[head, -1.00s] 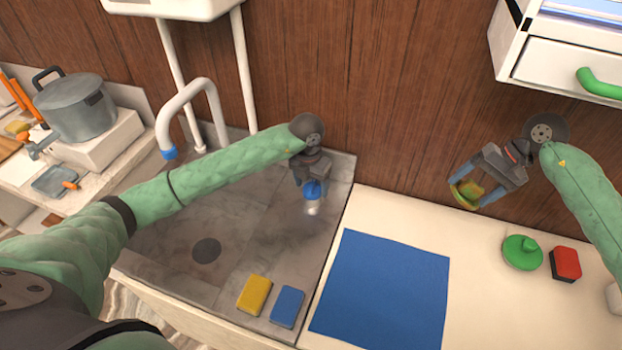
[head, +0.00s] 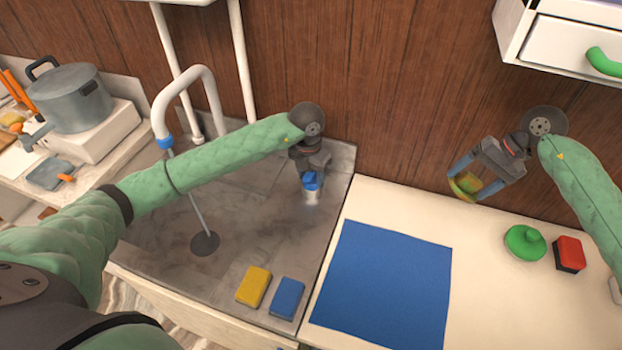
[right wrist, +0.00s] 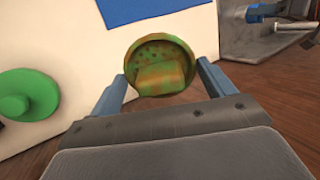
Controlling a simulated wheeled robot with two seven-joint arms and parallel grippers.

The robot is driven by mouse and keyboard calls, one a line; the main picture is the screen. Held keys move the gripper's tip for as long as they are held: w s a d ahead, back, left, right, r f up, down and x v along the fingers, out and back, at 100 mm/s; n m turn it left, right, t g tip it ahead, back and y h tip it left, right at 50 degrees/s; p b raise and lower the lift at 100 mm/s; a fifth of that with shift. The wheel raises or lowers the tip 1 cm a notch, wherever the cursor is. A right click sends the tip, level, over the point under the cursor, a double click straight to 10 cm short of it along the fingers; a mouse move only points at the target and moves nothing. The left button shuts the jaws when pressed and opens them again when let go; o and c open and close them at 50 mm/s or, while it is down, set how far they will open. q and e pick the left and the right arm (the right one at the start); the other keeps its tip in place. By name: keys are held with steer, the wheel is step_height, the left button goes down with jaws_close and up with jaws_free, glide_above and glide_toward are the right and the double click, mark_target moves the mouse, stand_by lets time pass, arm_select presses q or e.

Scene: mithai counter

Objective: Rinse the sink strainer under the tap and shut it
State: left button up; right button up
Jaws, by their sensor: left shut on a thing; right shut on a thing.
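The white tap (head: 190,85) has a blue tip and a grey stream of water (head: 198,210) falls from it to the dark round drain (head: 205,243). My left gripper (head: 311,181) is shut on the metal tap handle (head: 311,197), at the right side of the sink basin. My right gripper (head: 480,187) is shut on the round sink strainer (head: 463,187) and holds it up over the counter, away from the stream. In the right wrist view the strainer (right wrist: 160,65) is green with brown-orange stains and small holes, gripped between both fingers.
A yellow sponge (head: 254,287) and a blue sponge (head: 287,298) lie at the sink's front edge. A blue mat (head: 385,285) lies on the counter, with a green lidded thing (head: 525,242) and a red block (head: 569,253) to its right. A pot (head: 68,97) stands far left.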

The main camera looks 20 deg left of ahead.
arm_select(q)
steer(key=b, duration=0.2)
steer(key=m+b, duration=0.1)
steer(key=shift+f+m+b, duration=0.25)
steer(key=shift+m+b, duration=0.05)
steer(key=shift+b, duration=0.05)
arm_select(e)
step_height(320, 180, down, 5)
steer(key=shift+r, duration=0.2)
arm_select(q)
steer(key=shift+r+m+b, duration=0.25)
steer(key=shift+m+b, duration=0.15)
steer(key=shift+b, duration=0.25)
arm_select(e)
steer(key=shift+f, duration=0.65)
arm_select(q)
steer(key=o, duration=1)
